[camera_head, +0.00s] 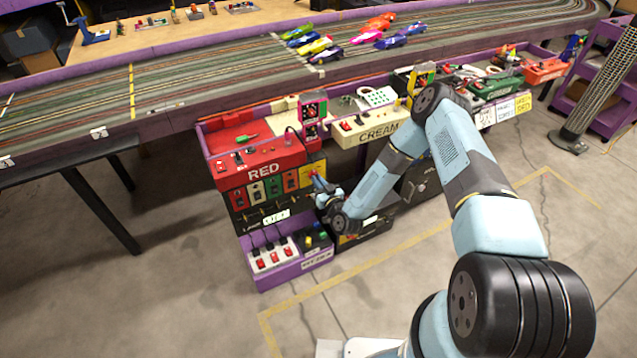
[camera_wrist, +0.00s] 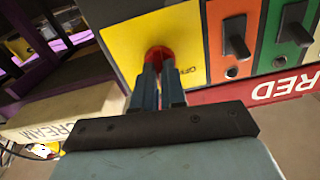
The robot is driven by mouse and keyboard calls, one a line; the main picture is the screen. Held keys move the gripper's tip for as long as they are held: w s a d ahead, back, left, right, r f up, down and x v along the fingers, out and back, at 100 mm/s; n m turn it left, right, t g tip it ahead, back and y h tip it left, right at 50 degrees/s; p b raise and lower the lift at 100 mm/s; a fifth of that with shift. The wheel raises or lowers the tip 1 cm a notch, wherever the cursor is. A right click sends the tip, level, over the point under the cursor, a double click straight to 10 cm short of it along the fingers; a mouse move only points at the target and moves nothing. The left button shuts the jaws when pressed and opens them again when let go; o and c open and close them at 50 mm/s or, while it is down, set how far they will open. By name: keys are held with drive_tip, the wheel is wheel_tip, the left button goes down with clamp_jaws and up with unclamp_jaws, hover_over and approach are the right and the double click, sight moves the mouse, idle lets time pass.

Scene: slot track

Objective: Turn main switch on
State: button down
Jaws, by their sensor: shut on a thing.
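The main switch appears as a red knob (camera_wrist: 158,52) on a yellow panel (camera_wrist: 125,45) in the wrist view. The yellow panel also shows in the head view (camera_head: 309,170), at the right end of the row below the RED sign (camera_head: 264,170). My gripper (camera_wrist: 160,70) has its two fingers shut on the red knob, covering its lower part. In the head view my gripper (camera_head: 317,179) reaches the panel from the right, and the knob is hidden there. I cannot tell the knob's turned position.
Black toggle switches on orange (camera_wrist: 235,45) and green (camera_wrist: 297,35) panels sit right beside the yellow one in the wrist view. A cream station (camera_head: 375,128) stands to the right. A purple box with red switches (camera_head: 275,255) is below. The floor in front is open.

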drive_tip(key=shift+d+f+m, duration=0.1)
drive_tip(key=shift+d+m, duration=0.05)
drive_tip(key=shift+m, duration=3.75)
drive_tip(key=c, duration=1.2)
unclamp_jaws()
drive_tip(key=v, duration=1.3)
drive_tip(key=shift+s+d, duration=0.2)
drive_tip(key=shift+s, duration=0.05)
drive_tip(key=shift+f, duration=0.1)
